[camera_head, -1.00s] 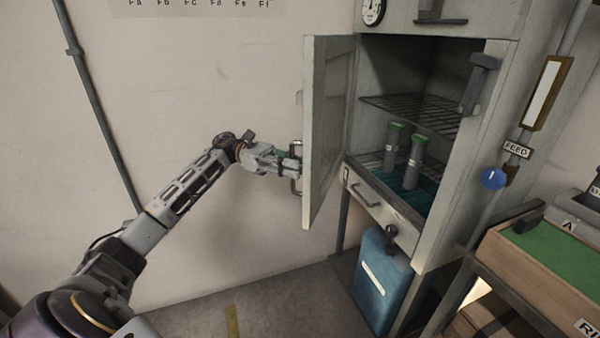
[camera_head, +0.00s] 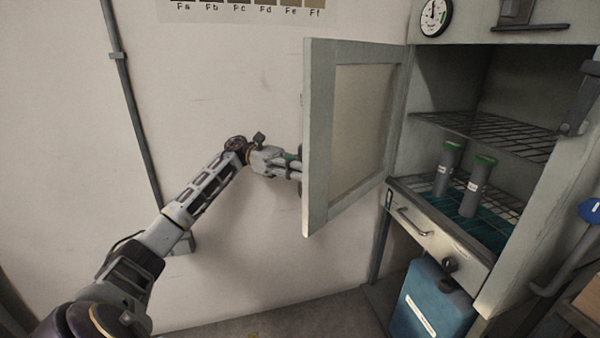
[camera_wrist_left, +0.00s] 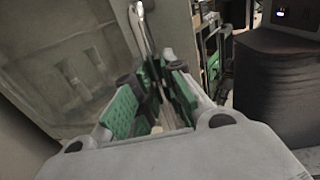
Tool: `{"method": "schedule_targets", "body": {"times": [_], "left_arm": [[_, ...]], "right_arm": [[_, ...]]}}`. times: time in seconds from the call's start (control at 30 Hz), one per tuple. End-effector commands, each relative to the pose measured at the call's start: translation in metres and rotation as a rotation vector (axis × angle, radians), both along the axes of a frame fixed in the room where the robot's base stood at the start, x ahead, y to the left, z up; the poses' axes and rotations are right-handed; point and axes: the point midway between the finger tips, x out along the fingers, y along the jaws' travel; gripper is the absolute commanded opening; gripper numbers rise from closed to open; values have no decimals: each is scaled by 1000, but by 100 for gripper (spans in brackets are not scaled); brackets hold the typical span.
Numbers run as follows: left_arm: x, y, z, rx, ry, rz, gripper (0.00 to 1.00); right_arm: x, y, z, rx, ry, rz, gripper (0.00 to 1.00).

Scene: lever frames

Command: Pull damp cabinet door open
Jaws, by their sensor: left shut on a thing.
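The grey damp cabinet (camera_head: 545,225) stands at the right in the head view. Its door (camera_head: 318,140) stands wide open, hinged on the cabinet's left side, with its framed inner face towards me. My left gripper (camera_head: 293,166) reaches in from the left to the door's outer side, and the door edge hides its fingertips. In the left wrist view, its green-padded fingers (camera_wrist_left: 158,95) are shut around the metal bar handle (camera_wrist_left: 144,30) on the door (camera_wrist_left: 75,70). My right gripper is not in view.
Two grey bottles with green caps, one at the left (camera_head: 447,170) and one at the right (camera_head: 475,188), stand on the lower shelf. A drawer (camera_head: 425,232) and a blue container (camera_head: 432,300) are below. A wall pipe (camera_head: 130,110) runs left of the door.

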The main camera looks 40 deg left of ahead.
Motion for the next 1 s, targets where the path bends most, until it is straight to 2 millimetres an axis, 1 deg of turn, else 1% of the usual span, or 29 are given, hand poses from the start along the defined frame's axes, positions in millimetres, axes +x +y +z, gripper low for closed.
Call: {"method": "schedule_targets", "body": {"times": [0.43, 0.47, 0.6, 1.0], "left_arm": [[1, 0, 0, 0, 2, 3, 0], [1, 0, 0, 0, 1, 3, 15], [1, 0, 0, 0, 1, 2, 33], [1, 0, 1, 0, 1, 1, 34]], "right_arm": [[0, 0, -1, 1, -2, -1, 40], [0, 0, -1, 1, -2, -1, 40], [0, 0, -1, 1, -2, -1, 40], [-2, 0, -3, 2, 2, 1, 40]]}}
